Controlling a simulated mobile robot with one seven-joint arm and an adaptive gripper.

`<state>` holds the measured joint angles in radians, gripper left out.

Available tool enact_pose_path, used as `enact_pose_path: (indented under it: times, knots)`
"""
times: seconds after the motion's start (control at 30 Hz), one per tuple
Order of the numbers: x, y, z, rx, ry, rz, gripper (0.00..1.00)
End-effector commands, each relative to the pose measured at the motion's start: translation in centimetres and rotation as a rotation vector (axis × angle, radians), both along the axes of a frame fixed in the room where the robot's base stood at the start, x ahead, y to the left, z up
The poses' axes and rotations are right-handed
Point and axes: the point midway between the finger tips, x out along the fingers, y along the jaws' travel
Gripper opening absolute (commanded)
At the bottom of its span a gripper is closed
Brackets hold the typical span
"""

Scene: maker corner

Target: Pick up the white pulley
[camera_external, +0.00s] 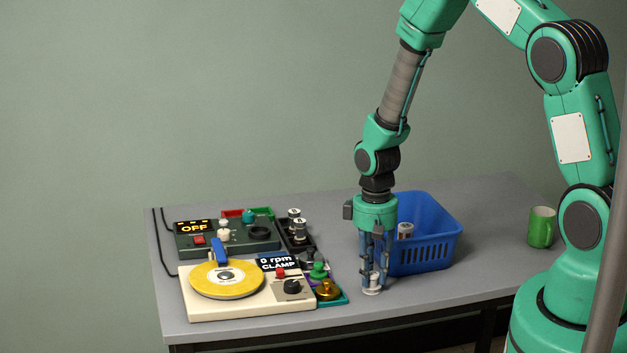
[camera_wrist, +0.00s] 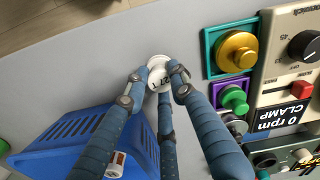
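The white pulley (camera_external: 373,290) stands on the grey table, left of the blue basket. It also shows in the wrist view (camera_wrist: 157,63), pale with dark marks on it. My gripper (camera_external: 375,274) points straight down over it, with its blue-grey fingers low around the pulley. In the wrist view my gripper's fingertips (camera_wrist: 158,82) surround the pulley closely on several sides and partly hide it. I cannot tell whether they press on it. The pulley's base appears to be on the table.
A blue basket (camera_external: 428,252) stands close right of my gripper, with a white-and-brown cylinder (camera_external: 405,230) in it. At left are a cream turntable unit (camera_external: 250,305) with a yellow disc and trays of coloured knobs. A green mug (camera_external: 541,227) stands far right. The table's front is clear.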

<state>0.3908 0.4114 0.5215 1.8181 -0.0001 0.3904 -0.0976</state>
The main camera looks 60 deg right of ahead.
Motion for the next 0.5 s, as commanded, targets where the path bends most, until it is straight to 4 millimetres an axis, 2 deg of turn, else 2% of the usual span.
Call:
enact_pose_path:
  times: [0.5]
  knots:
    - [0.03, -0.01, 0.49, 0.0, -0.001, 0.0, 0.05]
